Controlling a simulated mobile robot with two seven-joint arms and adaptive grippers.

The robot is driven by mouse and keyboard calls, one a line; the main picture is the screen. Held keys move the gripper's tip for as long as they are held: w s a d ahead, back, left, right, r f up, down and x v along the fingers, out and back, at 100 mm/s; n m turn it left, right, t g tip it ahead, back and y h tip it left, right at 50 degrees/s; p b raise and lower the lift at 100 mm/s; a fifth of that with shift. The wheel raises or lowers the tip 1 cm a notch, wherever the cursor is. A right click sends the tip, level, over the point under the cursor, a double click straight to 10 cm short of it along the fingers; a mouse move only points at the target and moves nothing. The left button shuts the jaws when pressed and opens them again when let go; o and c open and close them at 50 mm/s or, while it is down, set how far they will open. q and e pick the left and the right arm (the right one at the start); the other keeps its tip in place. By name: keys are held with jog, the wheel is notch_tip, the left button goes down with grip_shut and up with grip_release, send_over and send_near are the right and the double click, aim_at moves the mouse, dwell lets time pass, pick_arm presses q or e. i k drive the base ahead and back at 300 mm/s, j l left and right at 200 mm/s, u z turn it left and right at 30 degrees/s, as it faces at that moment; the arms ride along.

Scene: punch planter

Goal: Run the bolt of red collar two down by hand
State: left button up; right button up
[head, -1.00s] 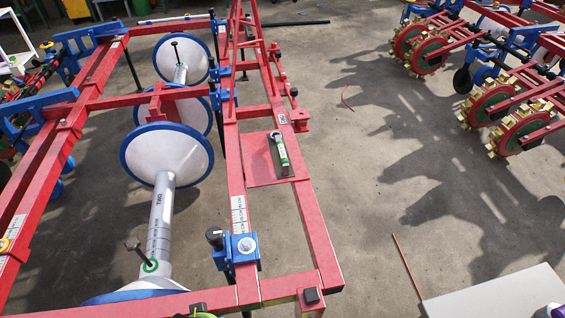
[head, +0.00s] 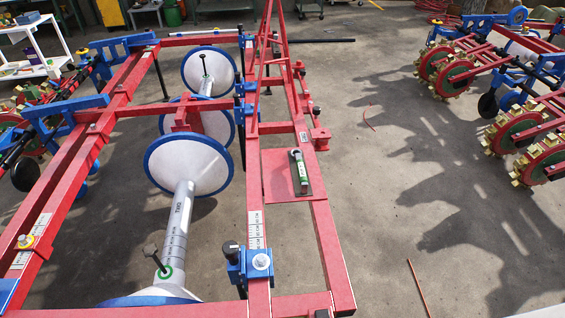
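A red collar-like piece (head: 320,139) sits at the right edge of the red frame's right beam, with a dark-headed bolt (head: 316,111) standing up from it. I cannot read a number on it. Another bolt (head: 151,251) stands tilted in a green ring on the grey tube (head: 180,215), whose label looks like "TWO". A blue clamp (head: 250,268) near the front of the frame carries a light bolt head and a dark knob. Neither of my grippers is in view.
White discs with blue rims (head: 190,165) fill the frame's middle. Spiked wheels (head: 540,160) stand at the right. The concrete floor (head: 400,220) between is mostly clear, with a thin rod (head: 417,287).

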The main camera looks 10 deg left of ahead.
aim_at(24, 240)
jog(key=u, duration=2.25)
